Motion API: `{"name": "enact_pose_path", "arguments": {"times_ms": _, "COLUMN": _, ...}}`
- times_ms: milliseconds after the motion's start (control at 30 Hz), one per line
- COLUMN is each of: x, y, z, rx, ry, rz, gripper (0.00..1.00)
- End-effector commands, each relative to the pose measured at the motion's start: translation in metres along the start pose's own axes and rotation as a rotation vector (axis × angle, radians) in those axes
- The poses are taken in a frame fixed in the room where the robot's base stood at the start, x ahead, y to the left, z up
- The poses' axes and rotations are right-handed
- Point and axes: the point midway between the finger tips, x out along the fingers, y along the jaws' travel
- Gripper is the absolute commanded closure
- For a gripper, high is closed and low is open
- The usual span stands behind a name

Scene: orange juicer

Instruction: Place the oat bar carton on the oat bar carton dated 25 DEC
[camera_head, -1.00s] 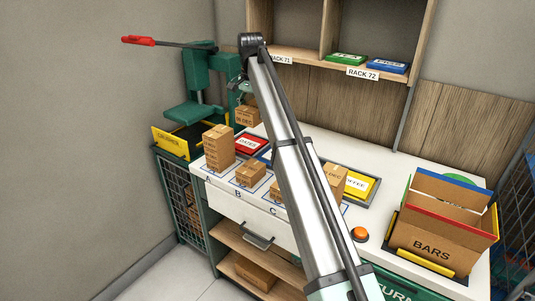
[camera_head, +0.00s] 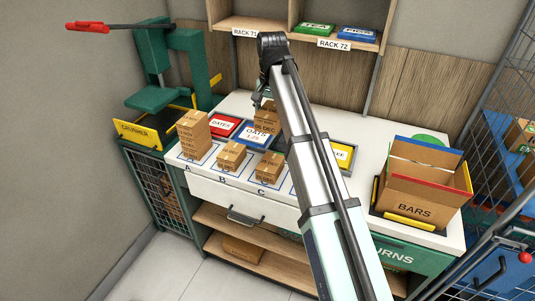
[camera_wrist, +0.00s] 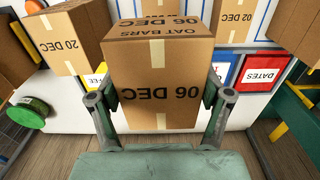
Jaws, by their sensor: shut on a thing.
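An oat bar carton marked 06 DEC (camera_wrist: 158,80) is gripped between the two fingers of my gripper (camera_wrist: 165,95) in the wrist view. In the head view this carton (camera_head: 266,117) hangs from my gripper (camera_head: 262,100) above the counter, behind the row of lettered spots. A tall carton stack (camera_head: 194,136) stands at A, one carton (camera_head: 231,156) at B and one (camera_head: 269,168) at C. In the wrist view, cartons dated 20 DEC (camera_wrist: 70,38) and 02 DEC (camera_wrist: 236,18) show. I cannot read a 25 DEC date; my arm hides the spot right of C.
The green crusher (camera_head: 160,85) stands left. An open BARS box (camera_head: 422,195) is on the right. RACK 71 and RACK 72 shelves (camera_head: 285,34) are above.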

Motion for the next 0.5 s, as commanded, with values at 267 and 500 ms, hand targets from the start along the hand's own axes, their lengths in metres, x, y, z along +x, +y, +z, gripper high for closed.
{"name": "enact_pose_path", "arguments": {"times_ms": 267, "x": 0.066, "y": 0.001, "z": 0.002, "rx": 0.0, "ry": -0.003, "rz": 0.002, "gripper": 0.65}}
{"name": "enact_pose_path", "arguments": {"times_ms": 500, "x": 0.11, "y": 0.0, "z": 0.001, "rx": 0.001, "ry": -0.002, "rz": 0.001, "gripper": 0.65}}
